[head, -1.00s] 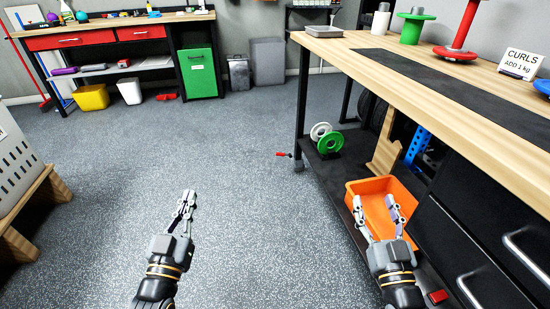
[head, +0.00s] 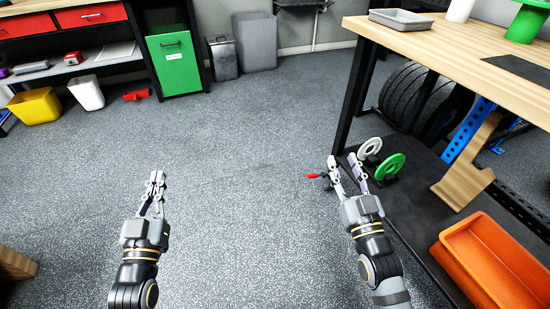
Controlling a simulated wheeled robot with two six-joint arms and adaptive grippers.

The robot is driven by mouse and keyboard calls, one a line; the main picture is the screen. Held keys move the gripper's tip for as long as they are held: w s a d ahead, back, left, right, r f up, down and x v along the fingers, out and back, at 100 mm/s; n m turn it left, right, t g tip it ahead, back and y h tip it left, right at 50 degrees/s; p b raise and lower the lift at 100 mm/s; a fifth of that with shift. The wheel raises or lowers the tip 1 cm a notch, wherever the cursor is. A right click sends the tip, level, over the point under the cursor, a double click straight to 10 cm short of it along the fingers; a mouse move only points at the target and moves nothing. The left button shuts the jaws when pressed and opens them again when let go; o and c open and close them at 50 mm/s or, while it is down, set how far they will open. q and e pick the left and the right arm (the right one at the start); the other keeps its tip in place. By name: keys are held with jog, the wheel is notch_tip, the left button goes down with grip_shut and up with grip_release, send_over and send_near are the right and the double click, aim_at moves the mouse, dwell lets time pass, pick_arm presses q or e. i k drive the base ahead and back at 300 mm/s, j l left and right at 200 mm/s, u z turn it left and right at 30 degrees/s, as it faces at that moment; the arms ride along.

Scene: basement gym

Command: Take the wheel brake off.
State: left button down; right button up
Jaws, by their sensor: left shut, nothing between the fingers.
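A small red lever (head: 314,176), which looks like the wheel brake, sticks out to the left near floor level at the foot of the workbench (head: 350,92). The wheel itself is mostly hidden behind my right gripper. My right gripper (head: 344,163) is open and empty; in the picture its fingertips lie just right of the lever. I cannot tell whether they touch it. My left gripper (head: 154,180) is shut and empty over bare floor, well to the left of the lever.
The bench's lower shelf carries white (head: 370,149) and green (head: 389,167) plates and an orange bin (head: 458,265), close to my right arm. A green cabinet (head: 174,62) and grey bins (head: 256,42) stand at the back. The middle floor is clear.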

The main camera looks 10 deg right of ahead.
aim_at(314, 176)
jog(key=i+j, duration=0.65)
jog(key=z, duration=1.2)
